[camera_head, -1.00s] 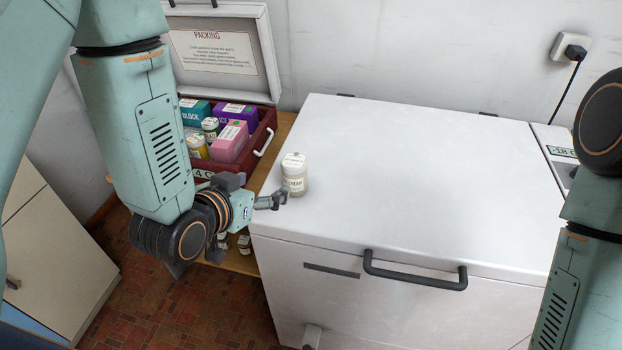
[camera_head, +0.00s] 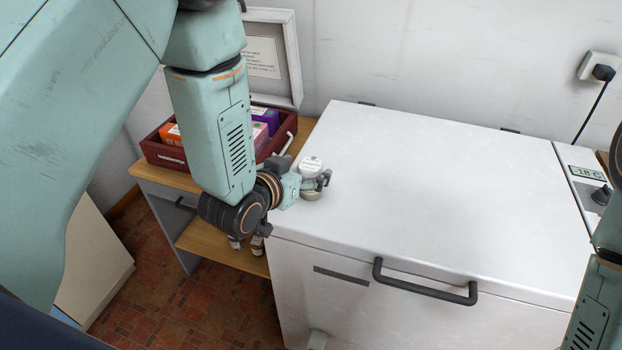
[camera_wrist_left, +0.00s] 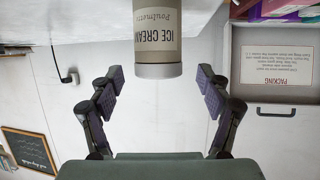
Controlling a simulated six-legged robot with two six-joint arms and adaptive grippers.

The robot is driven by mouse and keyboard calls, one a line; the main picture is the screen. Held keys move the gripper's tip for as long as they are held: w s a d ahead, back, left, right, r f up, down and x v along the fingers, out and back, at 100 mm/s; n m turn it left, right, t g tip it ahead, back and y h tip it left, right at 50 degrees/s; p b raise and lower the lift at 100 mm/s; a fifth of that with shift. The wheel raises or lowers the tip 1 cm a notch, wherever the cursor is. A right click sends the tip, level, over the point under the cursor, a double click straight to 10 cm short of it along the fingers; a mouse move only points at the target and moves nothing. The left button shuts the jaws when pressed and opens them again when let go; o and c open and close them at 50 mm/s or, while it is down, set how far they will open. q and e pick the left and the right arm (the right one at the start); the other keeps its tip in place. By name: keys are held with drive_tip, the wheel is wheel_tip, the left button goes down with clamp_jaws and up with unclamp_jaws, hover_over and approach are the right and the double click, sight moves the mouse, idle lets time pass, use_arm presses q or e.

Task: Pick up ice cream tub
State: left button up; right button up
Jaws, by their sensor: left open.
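The ice cream tub (camera_head: 311,165) is a small cream-coloured jar with a pale lid. It stands upright on the left front part of the white freezer lid (camera_head: 420,195). My left gripper (camera_head: 318,182) is at the tub and covers part of its body in the head view. In the left wrist view the tub (camera_wrist_left: 158,40) shows its "ICE CREAM" label and appears upside down. The left fingers (camera_wrist_left: 158,88) are spread wide, one on each side of the tub's line, with a gap to it on both sides. My right gripper is out of view.
A dark red box (camera_head: 165,152) with coloured packets and a raised lid stands on a wooden shelf unit left of the freezer. The freezer's black handle (camera_head: 425,285) is at its front. The lid right of the tub is clear.

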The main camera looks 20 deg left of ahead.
use_arm(q)
drive_tip(key=shift+w+d+f, duration=0.15)
drive_tip(key=shift+w+d, duration=0.1)
drive_tip(key=shift+w, duration=0.1)
drive_tip(key=shift+s+a, duration=0.2)
drive_tip(key=shift+a, duration=0.05)
drive_tip(key=shift+c, duration=1)
drive_tip(key=shift+w+d, duration=0.15)
drive_tip(key=shift+d, duration=0.05)
drive_tip(key=c, duration=0.6)
drive_tip(key=shift+a, duration=0.15)
drive_tip(key=c, duration=0.5)
drive_tip(key=shift+c, duration=0.2)
